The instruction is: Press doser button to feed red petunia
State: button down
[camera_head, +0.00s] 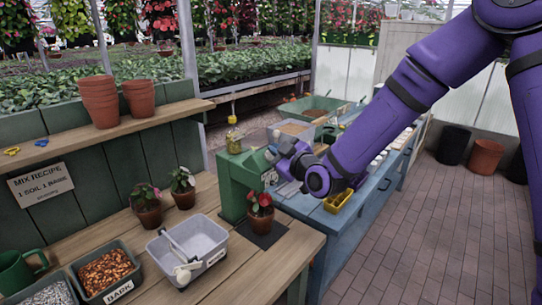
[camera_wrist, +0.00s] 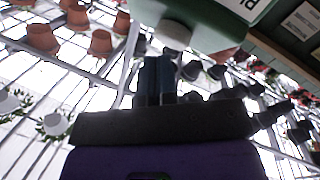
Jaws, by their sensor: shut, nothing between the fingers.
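The green doser (camera_head: 232,186) stands at the right end of the wooden bench. A potted red petunia (camera_head: 260,212) stands upright on a dark mat at its front. My gripper (camera_head: 272,153) is shut and empty, close to the doser's upper front at its right side. In the wrist view my gripper (camera_wrist: 158,78) shows two dark fingers together, just below a round grey part (camera_wrist: 175,36) on the doser (camera_wrist: 215,48); whether it is the button, and whether the fingers touch it, I cannot tell. In the head view the button cannot be made out.
Two other potted flowers (camera_head: 147,209) (camera_head: 182,188) stand left of the doser. A blue bench (camera_head: 380,190) with trays lies to the right.

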jog(key=shift+w+a+f, duration=0.25)
jog(key=shift+a+f, duration=0.1)
jog(key=shift+f, duration=0.1)
dwell(0.8)
dwell(0.3)
jog(key=shift+s+d+r, duration=0.45)
jog(key=shift+d+r, duration=0.15)
jog(key=shift+r, duration=0.1)
jog(key=s+d+r, duration=0.2)
jog(key=r, duration=0.1)
jog(key=shift+s+d+r, duration=0.1)
jog(key=shift+d+r, duration=0.2)
jog(key=shift+d, duration=0.1)
dwell(0.7)
